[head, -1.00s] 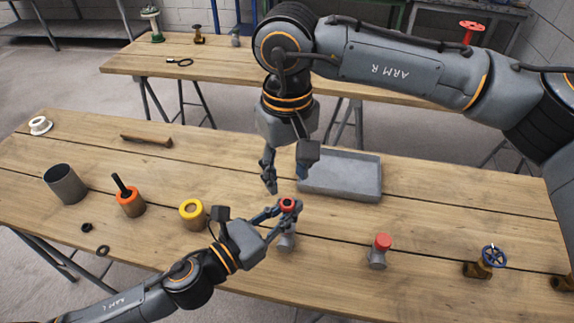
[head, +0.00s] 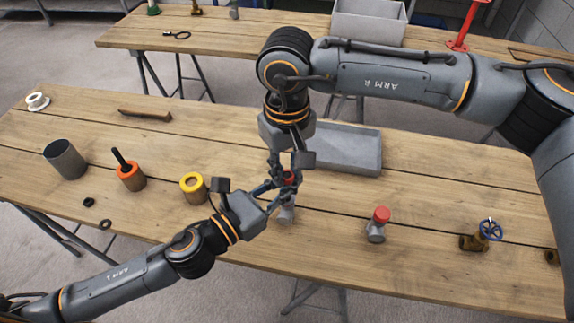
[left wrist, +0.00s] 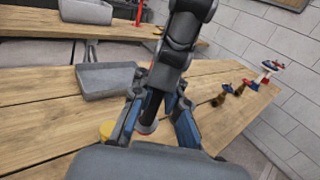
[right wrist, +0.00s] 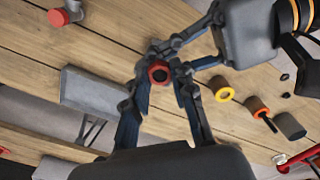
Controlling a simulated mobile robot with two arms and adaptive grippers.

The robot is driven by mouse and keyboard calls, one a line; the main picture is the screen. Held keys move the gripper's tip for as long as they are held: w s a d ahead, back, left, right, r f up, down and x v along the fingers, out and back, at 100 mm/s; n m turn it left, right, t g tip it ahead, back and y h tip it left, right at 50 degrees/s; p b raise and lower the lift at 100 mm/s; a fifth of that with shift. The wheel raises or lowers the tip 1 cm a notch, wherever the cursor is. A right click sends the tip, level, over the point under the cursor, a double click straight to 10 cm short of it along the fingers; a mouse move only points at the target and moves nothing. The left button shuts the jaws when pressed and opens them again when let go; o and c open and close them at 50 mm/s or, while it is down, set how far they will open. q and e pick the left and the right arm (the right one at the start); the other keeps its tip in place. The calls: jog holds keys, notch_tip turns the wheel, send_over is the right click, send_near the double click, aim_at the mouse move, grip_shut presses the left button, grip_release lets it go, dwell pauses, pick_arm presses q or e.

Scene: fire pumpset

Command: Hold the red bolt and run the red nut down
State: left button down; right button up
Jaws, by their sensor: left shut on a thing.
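My left gripper (head: 276,198) is shut on the red bolt, whose body is mostly hidden by the fingers. The red nut (head: 289,178) shows as a red ring with a dark centre above a grey fitting (head: 286,214); it is clearer in the right wrist view (right wrist: 159,72). How far it sits on the bolt cannot be told. My right gripper (head: 287,172) points down from above. Its fingers (right wrist: 160,85) are apart, one on each side of the red ring; contact is not clear. The left wrist view shows the left fingers (left wrist: 157,122) under my right arm.
A grey tray (head: 350,150) lies just behind the grippers. A red-topped grey fitting (head: 377,225) and a blue-wheeled valve (head: 482,236) stand right. Yellow-topped (head: 193,188) and orange-topped (head: 130,176) holders and a dark cup (head: 65,160) stand left.

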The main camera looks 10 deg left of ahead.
grip_shut()
jog(key=o, duration=0.7)
grip_release()
jog(key=shift+r, duration=0.1)
jog(key=shift+r, duration=2.2)
jog(key=o, duration=0.6)
notch_tip(320, 180, up, 12)
jog(key=shift+f, duration=0.1)
